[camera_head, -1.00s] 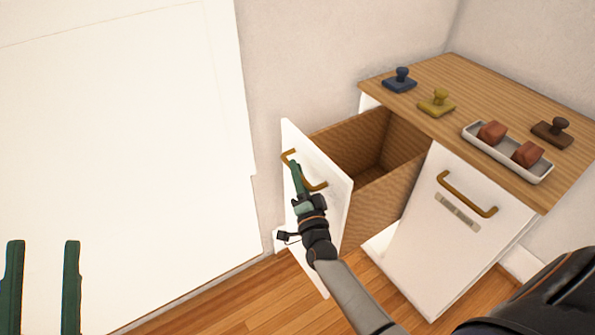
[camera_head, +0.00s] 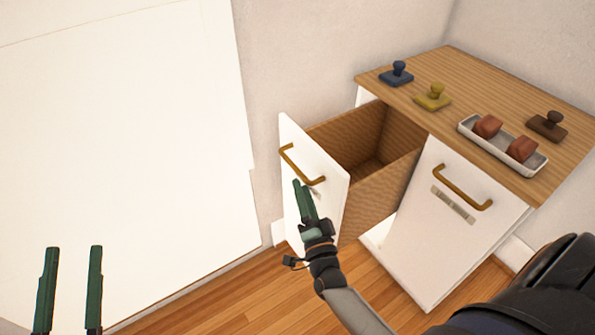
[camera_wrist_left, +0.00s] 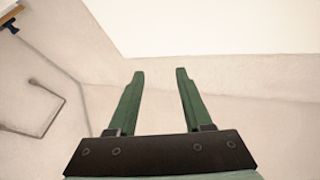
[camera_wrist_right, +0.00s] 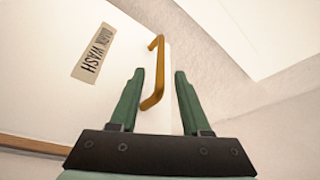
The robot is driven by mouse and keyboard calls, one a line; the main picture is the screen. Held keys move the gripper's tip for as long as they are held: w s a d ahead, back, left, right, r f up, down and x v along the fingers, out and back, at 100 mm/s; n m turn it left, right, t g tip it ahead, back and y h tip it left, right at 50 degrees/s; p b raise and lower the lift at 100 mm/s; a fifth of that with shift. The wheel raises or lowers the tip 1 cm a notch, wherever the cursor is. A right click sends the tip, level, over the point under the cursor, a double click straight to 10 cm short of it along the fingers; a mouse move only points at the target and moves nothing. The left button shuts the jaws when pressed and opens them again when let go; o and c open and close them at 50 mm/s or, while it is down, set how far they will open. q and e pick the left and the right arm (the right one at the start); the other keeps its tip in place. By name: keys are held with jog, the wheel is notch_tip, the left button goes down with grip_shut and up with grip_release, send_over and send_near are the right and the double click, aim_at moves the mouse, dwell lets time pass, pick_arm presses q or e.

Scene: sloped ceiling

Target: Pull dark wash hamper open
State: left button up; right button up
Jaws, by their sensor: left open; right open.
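The dark wash hamper is pulled out from the cabinet's left side; its white front (camera_head: 325,205) stands ahead of a brown woven basket (camera_head: 385,188). Its brass handle (camera_head: 303,168) also shows in the right wrist view (camera_wrist_right: 157,55), beside a label reading WASH (camera_wrist_right: 93,53). My right gripper (camera_head: 298,184) is open, just below and in front of the handle. In the right wrist view the handle's near end appears between the fingertips, apart from them. My left gripper (camera_head: 72,250) is open and empty at lower left, far from the hamper; it also shows in the left wrist view (camera_wrist_left: 160,73).
A second white front (camera_head: 440,240) with a brass handle tilts outward at right. The wooden top (camera_head: 450,70) holds blue (camera_head: 397,75), yellow (camera_head: 432,97) and brown (camera_head: 547,126) stamps and a white tray (camera_head: 500,152) with two reddish blocks. Wooden floor left of the hamper is clear.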

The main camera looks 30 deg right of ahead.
pick_arm(q)
jog(key=f, duration=0.1)
jog(key=w+f+n+g+y, duration=0.1)
jog(key=f, duration=0.1)
jog(key=shift+a, duration=0.15)
pick_arm(e)
jog(key=v, duration=0.5)
